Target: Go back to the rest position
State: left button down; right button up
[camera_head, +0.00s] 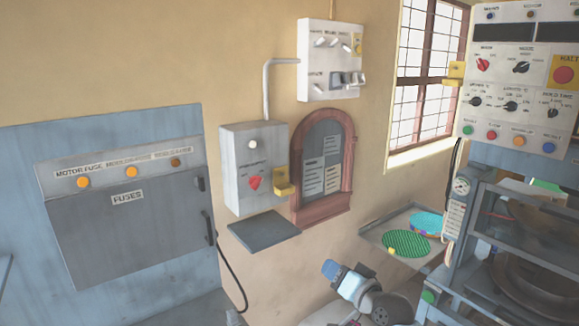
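My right gripper (331,269) is low in the middle of the head view, with a light blue block-like end. It is in front of the wall, left of the shelf tray (375,236), and appears empty. Its fingers are too small and too turned to tell whether they are open or shut. My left gripper cannot be made out in this view.
The press (520,235) with its control panel (517,75) stands at the right. A green striped disc (406,243) and a cyan disc (427,222) lie on the tray. A fuse cabinet (130,225), a switch box (250,170) and a small grey shelf (263,231) are left.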

jog(key=s+d+f+n+g+h, duration=0.1)
jog(key=s+d+f, duration=0.2)
jog(key=s+f, duration=0.6)
jog(key=s+d+f+n+g+h, duration=0.1)
jog(key=s+d+f+n+h, duration=0.1)
jog(key=s+f, duration=0.7)
jog(key=s+d+f+n+g+h, duration=0.1)
jog(key=s+d+f+n+h, duration=0.1)
jog(key=s+f, duration=0.7)
jog(key=s+d, duration=0.1)
jog(key=s, duration=0.6)
jog(key=shift+s+d+f+p, duration=0.4)
